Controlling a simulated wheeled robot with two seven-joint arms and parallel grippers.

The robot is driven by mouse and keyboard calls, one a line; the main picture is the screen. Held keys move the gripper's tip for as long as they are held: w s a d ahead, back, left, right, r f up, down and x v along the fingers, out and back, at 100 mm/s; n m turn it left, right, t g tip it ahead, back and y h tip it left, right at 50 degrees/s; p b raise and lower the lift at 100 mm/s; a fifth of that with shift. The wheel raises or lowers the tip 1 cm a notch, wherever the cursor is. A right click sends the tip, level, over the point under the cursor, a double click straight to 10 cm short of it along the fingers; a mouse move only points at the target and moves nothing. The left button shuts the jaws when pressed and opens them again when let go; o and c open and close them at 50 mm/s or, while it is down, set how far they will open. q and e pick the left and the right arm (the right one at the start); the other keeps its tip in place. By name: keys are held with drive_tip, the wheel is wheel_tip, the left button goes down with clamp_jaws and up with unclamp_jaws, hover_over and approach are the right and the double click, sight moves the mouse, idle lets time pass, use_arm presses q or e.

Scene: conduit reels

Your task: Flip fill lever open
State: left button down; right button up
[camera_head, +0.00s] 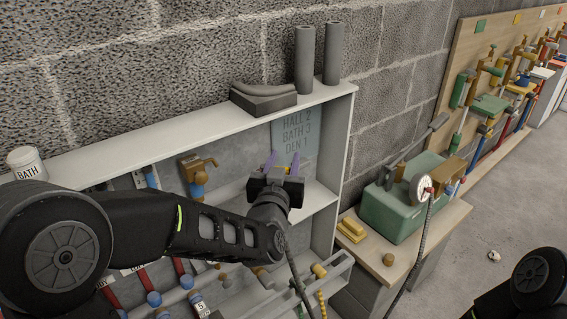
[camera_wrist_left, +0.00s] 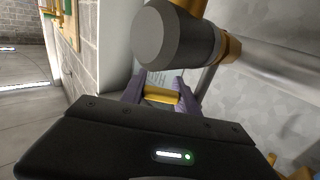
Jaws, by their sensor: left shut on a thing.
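My left gripper (camera_head: 284,166) reaches into the right part of the open wall cabinet, in front of a grey lettered sign. Its purple fingers show in the left wrist view (camera_wrist_left: 161,97), shut on a short brass-yellow bar, the fill lever (camera_wrist_left: 162,95). In the head view only a small yellow bit of the lever (camera_head: 284,168) shows between the fingertips. A dark grey cylinder (camera_wrist_left: 172,32) with a brass collar stands close to the fingers in the wrist view and hides part of what lies behind. My right gripper is out of frame.
The white cabinet (camera_head: 351,108) has a side wall right of the gripper and a top shelf above it. Valves and pipes (camera_head: 197,178) fill its left part. A green pump box (camera_head: 395,208) with a gauge stands on the bench at right. A dark hose hangs below the gripper.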

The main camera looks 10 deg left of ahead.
use_arm(q)
drive_tip(key=m+h+b, duration=0.2)
drive_tip(key=h, duration=0.1)
drive_tip(key=s+m+g+h+b, duration=0.1)
drive_tip(key=m+h+b, duration=0.1)
drive_tip(key=h+b, duration=0.1)
drive_tip(key=s+m+g+h+b, duration=0.1)
drive_tip(key=m+h+b, duration=0.1)
drive_tip(key=h+b, duration=0.1)
drive_tip(key=shift+s+d+r+h, duration=0.1)
drive_tip(key=shift+s+d+h, duration=0.1)
drive_tip(key=shift+d+h, duration=0.15)
drive_tip(key=shift+s+d+r+m+g+h+p, duration=0.1)
drive_tip(key=shift+s+m+g+h+p, duration=0.15)
drive_tip(key=shift+m+g+h+p, duration=0.4)
drive_tip(key=shift+s+d+f+m+g+h+p, duration=0.15)
drive_tip(key=shift+s+m+g+h+p, duration=0.25)
drive_tip(key=shift+m+h+p, duration=0.7)
drive_tip(key=shift+n, duration=0.25)
drive_tip(key=c, duration=0.9)
unclamp_jaws()
